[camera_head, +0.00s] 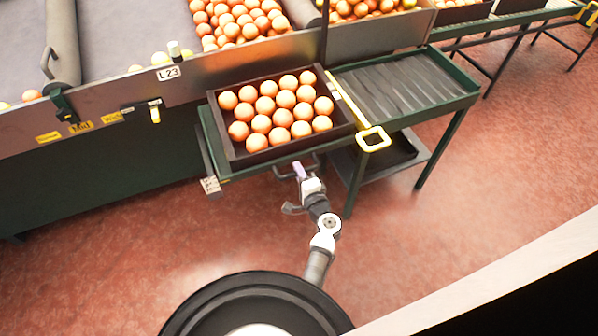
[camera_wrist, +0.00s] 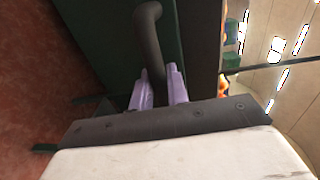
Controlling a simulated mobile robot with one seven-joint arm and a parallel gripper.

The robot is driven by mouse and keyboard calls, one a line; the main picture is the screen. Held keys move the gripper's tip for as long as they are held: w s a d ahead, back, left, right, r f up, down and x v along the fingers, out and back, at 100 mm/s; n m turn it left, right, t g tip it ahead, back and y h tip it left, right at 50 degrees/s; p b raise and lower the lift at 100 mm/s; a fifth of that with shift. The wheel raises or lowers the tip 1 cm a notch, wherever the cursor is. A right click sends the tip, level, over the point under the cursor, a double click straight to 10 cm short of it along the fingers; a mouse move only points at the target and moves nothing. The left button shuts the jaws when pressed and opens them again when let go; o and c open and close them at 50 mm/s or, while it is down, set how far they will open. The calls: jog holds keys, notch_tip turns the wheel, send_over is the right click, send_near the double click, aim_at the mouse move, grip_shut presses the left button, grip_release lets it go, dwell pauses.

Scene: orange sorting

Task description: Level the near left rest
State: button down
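The near left rest (camera_head: 203,133) is a green frame at the table's front. It carries a dark crate (camera_head: 238,158) full of oranges (camera_head: 285,98) and looks tilted. A dark curved handle (camera_head: 311,166) sticks out below its front edge. My gripper (camera_head: 299,170) is at this handle. In the wrist view, the dark bar of the handle (camera_wrist: 148,30) runs down between my two lavender fingers (camera_wrist: 159,82). The fingers stand close together on either side of the bar, and their contact faces are partly hidden.
An empty ribbed green rest (camera_head: 400,88) lies to the right, with a yellow loop (camera_head: 373,139) between the two. A lower dark shelf (camera_head: 395,155) is below it. The red floor in front is clear.

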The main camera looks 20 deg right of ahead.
notch_tip(320, 180, up, 3)
jog(key=p, duration=0.3)
jog(key=shift+w+f+g+p, duration=0.15)
jog(key=shift+f+g+p, duration=0.05)
jog(key=shift+g+p, duration=0.2)
jog(key=shift+r, duration=0.45)
jog(key=c, duration=1.4)
grip_release()
jog(key=shift+f, duration=0.1)
